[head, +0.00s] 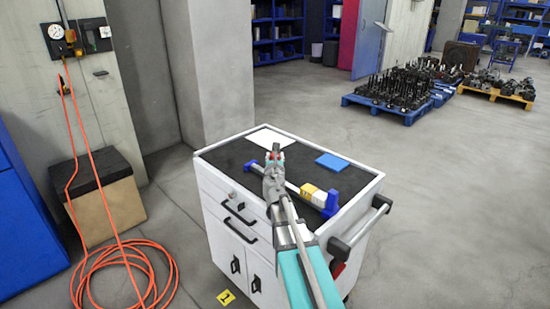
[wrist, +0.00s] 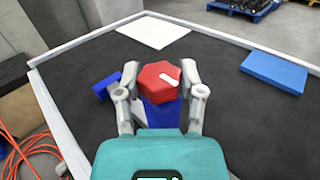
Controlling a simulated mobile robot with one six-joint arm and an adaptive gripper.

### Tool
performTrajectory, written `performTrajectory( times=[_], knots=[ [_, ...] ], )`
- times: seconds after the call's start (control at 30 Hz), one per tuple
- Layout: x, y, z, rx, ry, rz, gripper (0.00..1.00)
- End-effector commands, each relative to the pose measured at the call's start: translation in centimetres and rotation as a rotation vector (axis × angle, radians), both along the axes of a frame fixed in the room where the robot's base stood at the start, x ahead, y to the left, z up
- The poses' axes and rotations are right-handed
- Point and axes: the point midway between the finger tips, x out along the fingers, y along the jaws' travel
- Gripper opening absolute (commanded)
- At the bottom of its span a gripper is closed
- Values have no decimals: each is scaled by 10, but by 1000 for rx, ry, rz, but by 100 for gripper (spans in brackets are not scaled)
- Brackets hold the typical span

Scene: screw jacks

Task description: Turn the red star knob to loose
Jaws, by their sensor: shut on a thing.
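The red star knob (wrist: 158,82) shows in the wrist view between the two fingers of my gripper (wrist: 158,88), with a white mark on its top. The gripper is shut on the knob, one finger on each side. In the head view my gripper (head: 273,162) is over the cart top, and a little red shows at its tip. Below the knob is a blue block (wrist: 160,115), partly hidden by the gripper. A bar with a yellow and white label (head: 313,194) runs right to a blue end block (head: 331,205).
The white cart (head: 222,200) has a black top with a raised rim. A white sheet (head: 264,138) and a blue flat block (head: 332,162) lie on it. An orange hose (head: 125,268) is coiled on the floor at left. Pallets of parts (head: 395,100) stand far behind.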

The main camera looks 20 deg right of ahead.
Motion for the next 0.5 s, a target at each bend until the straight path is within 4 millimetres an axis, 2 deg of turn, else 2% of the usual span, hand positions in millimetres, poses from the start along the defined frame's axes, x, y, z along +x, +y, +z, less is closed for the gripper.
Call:
performTrajectory(
  times=[0.5],
  knots=[
    [1,-1,0,0,0,34,3]
  ],
)
